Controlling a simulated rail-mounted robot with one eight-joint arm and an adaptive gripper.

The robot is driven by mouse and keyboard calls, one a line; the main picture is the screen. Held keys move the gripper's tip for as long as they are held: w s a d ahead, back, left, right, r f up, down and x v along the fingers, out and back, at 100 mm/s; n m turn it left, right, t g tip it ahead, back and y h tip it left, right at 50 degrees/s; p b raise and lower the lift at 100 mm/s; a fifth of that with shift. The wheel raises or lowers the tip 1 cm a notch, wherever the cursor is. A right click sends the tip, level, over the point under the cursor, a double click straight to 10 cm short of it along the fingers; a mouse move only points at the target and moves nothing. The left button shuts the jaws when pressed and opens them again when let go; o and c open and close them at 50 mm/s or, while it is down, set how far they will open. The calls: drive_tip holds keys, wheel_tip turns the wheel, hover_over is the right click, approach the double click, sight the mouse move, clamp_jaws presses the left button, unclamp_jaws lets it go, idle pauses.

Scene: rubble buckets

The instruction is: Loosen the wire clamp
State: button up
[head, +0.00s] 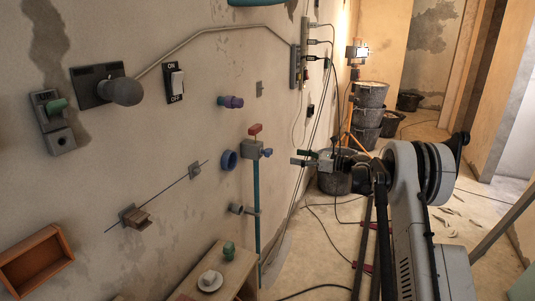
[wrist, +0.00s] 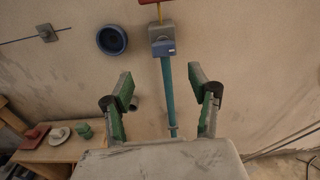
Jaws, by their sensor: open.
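A thin wire (head: 170,191) runs slantwise along the wall. A brownish block on a grey plate, apparently the wire clamp (head: 135,217), sits at its lower left; a small grey plate (head: 195,170) sits near its upper right. In the wrist view the wire and a grey plate (wrist: 46,33) show at the upper left; the brownish block is out of that view. My gripper (head: 300,157) is open and empty, well right of the clamp. In the wrist view my gripper (wrist: 160,88) faces the wall, its green-padded fingers either side of the teal pipe (wrist: 170,100).
A grey-blue box with a red handle (head: 255,129) tops the pipe. A blue ring (head: 229,160) is on the wall left of it. A wooden shelf (head: 238,265) holds small objects below. Buckets (head: 369,95) stand behind; cables cross the floor.

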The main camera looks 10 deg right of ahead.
sight(271, 152)
drive_tip(key=x, duration=0.6)
drive_tip(key=b+x, duration=0.1)
drive_tip(key=x, duration=0.6)
drive_tip(key=shift+w+f, duration=0.1)
drive_tip(key=shift+w, duration=0.35)
drive_tip(key=shift+c, duration=0.5)
drive_tip(key=c, duration=1.1)
